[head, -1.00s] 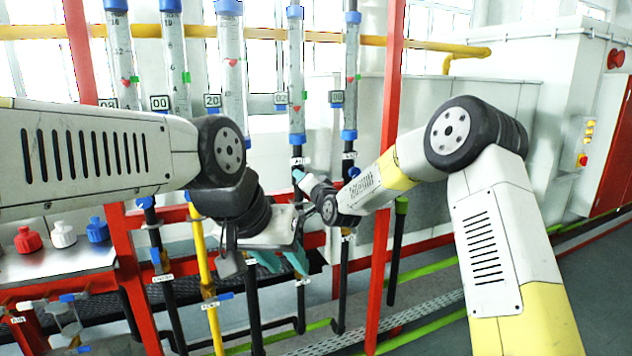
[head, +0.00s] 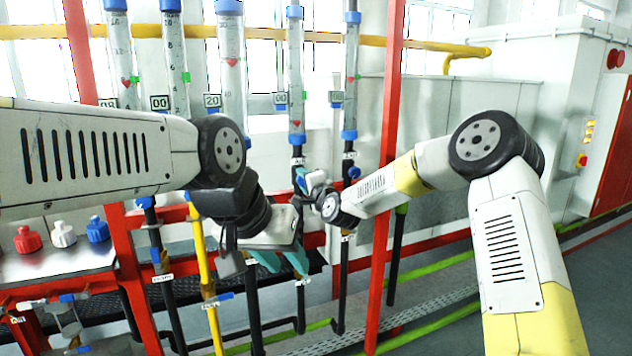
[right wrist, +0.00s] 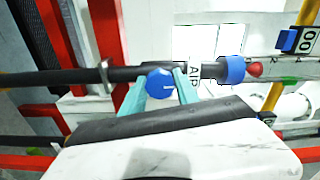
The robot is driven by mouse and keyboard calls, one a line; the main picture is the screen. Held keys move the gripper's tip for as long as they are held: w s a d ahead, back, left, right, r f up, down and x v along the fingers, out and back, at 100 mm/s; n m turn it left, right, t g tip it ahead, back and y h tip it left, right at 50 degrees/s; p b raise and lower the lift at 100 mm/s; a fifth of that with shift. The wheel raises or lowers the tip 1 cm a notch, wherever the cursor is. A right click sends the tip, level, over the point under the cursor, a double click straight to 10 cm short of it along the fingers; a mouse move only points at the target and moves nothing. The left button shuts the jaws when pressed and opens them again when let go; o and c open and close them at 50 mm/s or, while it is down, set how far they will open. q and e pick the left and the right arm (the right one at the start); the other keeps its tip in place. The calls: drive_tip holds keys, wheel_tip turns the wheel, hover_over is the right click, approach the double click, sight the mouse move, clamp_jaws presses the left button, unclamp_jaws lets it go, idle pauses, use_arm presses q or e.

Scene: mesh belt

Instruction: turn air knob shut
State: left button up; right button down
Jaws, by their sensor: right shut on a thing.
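In the right wrist view a round blue knob (right wrist: 158,83) with a white mark sits on a dark pipe, beside a white label (right wrist: 195,72) reading AIR. My right gripper (right wrist: 162,88) has its teal fingers on either side of the knob, shut on it. In the head view my right gripper (head: 303,180) is at the dark pipe below the fourth flow tube (head: 296,75), and the wrist partly hides the knob. My left gripper (head: 281,262) hangs lower, with its teal fingers apart and nothing visible between them.
Several clear flow tubes with number tags stand in a row. A red post (head: 384,170) rises beside my right forearm. A yellow pipe (head: 203,270) runs down at left. Red, white and blue bottles (head: 63,234) stand on a shelf at far left.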

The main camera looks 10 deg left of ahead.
idle(0.3)
drive_tip(key=c, duration=0.9)
unclamp_jaws()
drive_tip(key=v, duration=0.7)
drive_tip(key=shift+s+d, duration=0.25)
drive_tip(key=shift+s, duration=0.1)
